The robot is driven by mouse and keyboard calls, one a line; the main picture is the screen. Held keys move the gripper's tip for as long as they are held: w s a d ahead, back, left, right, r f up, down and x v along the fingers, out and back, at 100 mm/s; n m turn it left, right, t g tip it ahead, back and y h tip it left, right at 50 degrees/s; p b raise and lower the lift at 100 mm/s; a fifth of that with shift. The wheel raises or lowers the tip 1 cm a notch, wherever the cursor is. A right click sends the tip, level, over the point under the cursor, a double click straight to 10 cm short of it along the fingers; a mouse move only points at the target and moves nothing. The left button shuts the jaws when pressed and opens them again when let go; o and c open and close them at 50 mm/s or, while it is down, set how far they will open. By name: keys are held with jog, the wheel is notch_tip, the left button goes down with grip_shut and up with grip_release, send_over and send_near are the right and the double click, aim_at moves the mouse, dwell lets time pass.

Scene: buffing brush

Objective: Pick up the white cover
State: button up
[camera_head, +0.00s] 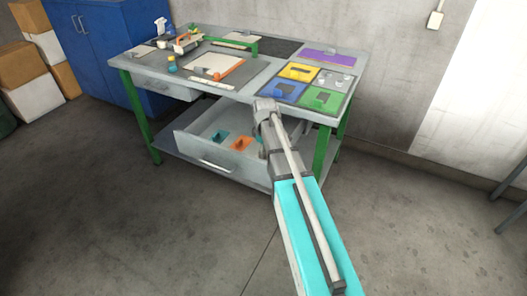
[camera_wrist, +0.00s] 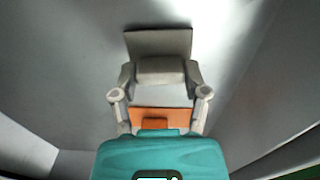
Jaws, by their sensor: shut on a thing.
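The white cover (camera_wrist: 158,42) shows light grey in the wrist view, as a flat plate with a raised block handle (camera_wrist: 160,70). My gripper (camera_wrist: 160,74) is shut on this handle, one finger against each side. Around the cover are the pale floor and walls of the open drawer. I cannot tell whether the cover touches the drawer floor. In the head view my arm reaches to the drawer's right part, and the gripper's fingers and the white cover cannot be made out there.
The open drawer (camera_head: 192,150) holds an orange piece (camera_head: 241,143) and a teal piece (camera_head: 218,136). An orange piece (camera_wrist: 150,116) also shows close below the cover in the wrist view. The workbench top (camera_head: 262,88) above carries several coloured covers and tools.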

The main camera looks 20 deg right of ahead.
jog(key=shift+r+p, duration=1.25)
jog(key=shift+r, duration=0.1)
jog(key=shift+s+a+r+p, duration=0.25)
jog(key=shift+s+r+p, duration=1.4)
jog(key=shift+s, duration=0.65)
jog(key=shift+s+a+r+p, duration=0.3)
jog(key=shift+s+r+p, duration=1.4)
jog(key=shift+s, duration=0.65)
jog(key=shift+s+a+r+p, duration=0.25)
jog(key=shift+s+r+p, duration=1.4)
jog(key=shift+s, duration=0.65)
